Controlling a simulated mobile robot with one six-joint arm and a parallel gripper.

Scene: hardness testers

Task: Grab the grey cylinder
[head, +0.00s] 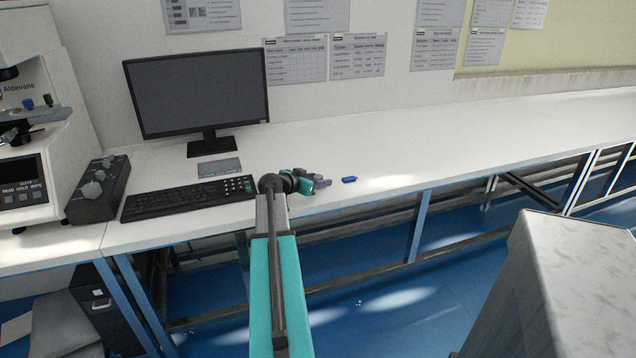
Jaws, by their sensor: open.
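My gripper (322,182) is at the end of my teal arm, over the front part of the white bench (440,140), right of the keyboard. It is small in the head view; its dark grey fingers point right and the gap between them is hard to make out. I cannot make out a separate grey cylinder; one near the fingers could be hidden or blend with them. A small blue piece (349,180) lies on the bench just right of the fingertips, apart from them.
A black keyboard (188,198), a flat grey box (219,168) and a monitor (197,95) stand left of my gripper. A dark control box (98,190) and a tester (35,130) are at far left. The bench to the right is clear.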

